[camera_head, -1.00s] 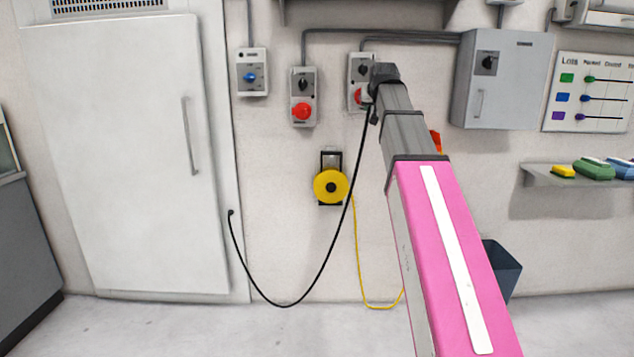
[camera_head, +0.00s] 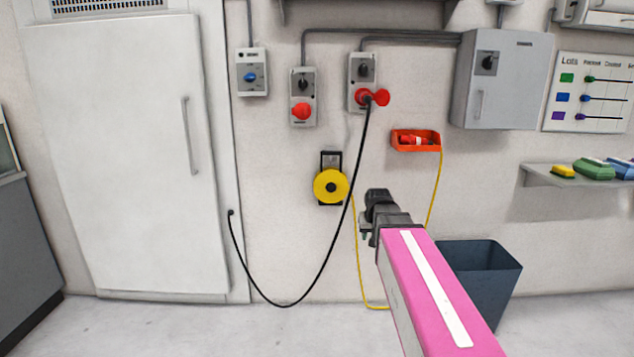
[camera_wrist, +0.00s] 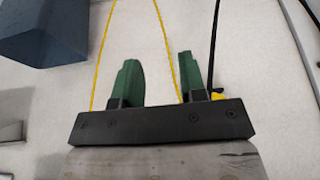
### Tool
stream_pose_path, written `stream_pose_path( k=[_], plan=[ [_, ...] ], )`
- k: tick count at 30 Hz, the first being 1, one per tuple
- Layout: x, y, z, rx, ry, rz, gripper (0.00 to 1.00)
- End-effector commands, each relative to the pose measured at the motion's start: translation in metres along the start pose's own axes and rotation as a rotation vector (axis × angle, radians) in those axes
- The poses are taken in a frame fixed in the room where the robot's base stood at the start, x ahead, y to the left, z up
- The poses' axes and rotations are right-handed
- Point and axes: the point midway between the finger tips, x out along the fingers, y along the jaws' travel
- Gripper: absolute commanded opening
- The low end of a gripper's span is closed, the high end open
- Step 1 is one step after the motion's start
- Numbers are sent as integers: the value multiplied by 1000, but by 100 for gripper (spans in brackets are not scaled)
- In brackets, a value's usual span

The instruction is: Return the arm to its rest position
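My arm (camera_head: 425,290) is pink with a white stripe and reaches up from the bottom right in the head view. Its dark end, with my gripper (camera_head: 377,200), is in front of the wall below the orange holder. In the wrist view my gripper (camera_wrist: 157,85) has its two green fingers well apart. Nothing is between them except the wall and a yellow cord behind. My gripper is open and empty.
A dark bin (camera_head: 490,285) stands just right of my arm. A black cable (camera_head: 318,270) hangs from a red plug (camera_head: 378,97) to the white door's edge. A yellow cord (camera_head: 436,185) hangs from the orange holder (camera_head: 416,147). A shelf (camera_head: 540,180) is at right.

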Motion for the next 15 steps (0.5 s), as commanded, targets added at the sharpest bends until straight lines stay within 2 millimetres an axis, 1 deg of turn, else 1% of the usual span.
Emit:
stream_pose_path(
  k=[1,5,6,8,9,15],
  plan=[
    [12,0,22,1,-33,0,38],
    [40,0,68,1,-111,-1,38],
    [48,0,82,2,-134,-2,38],
    [59,-1,104,2,-169,-2,38],
    [66,-1,119,2,-193,-2,38],
    [93,-1,187,4,-303,-3,38]
  ],
)
